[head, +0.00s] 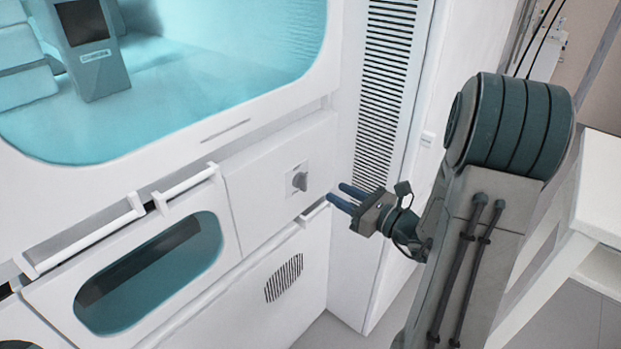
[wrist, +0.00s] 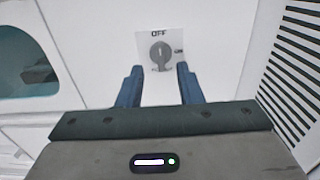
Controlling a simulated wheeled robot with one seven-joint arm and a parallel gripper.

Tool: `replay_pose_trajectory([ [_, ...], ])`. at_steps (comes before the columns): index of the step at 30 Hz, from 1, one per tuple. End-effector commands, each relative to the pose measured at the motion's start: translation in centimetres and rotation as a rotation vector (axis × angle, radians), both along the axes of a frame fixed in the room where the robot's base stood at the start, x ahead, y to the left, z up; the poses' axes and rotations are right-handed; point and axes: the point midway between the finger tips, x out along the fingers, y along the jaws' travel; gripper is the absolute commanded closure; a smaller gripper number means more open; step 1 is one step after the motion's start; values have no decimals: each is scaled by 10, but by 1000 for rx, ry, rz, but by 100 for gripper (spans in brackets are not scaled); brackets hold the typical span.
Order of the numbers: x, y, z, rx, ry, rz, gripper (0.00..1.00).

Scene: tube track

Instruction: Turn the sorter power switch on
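The sorter power switch (head: 300,181) is a grey rotary knob on a small pale plate, set in a white panel of the machine. In the wrist view the knob (wrist: 161,56) points upward, toward the word OFF at the plate's top. My gripper (head: 340,197) is to the right of the knob in the head view, its two blue fingers pointing at the panel. In the wrist view my gripper (wrist: 160,84) is open, with the knob showing between and beyond the fingertips. The fingers look apart from the knob, and nothing is between them.
A white handle bar (head: 314,212) sits just below the switch panel. Other handles (head: 186,187) and a drawer with a teal window (head: 150,272) are to the left. A slatted vent (head: 385,90) is on the right, and a white table (head: 600,200) stands at far right.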

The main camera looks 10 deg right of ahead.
Motion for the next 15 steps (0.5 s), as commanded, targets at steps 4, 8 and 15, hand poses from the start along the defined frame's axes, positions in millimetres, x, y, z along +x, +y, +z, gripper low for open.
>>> replay_pose_trajectory([
  [4, 27, 21, 1, 0, 0, 5, 67],
  [8, 48, 37, 1, 0, 0, 5, 67],
  [15, 72, 54, 1, -2, 0, 3, 67],
])
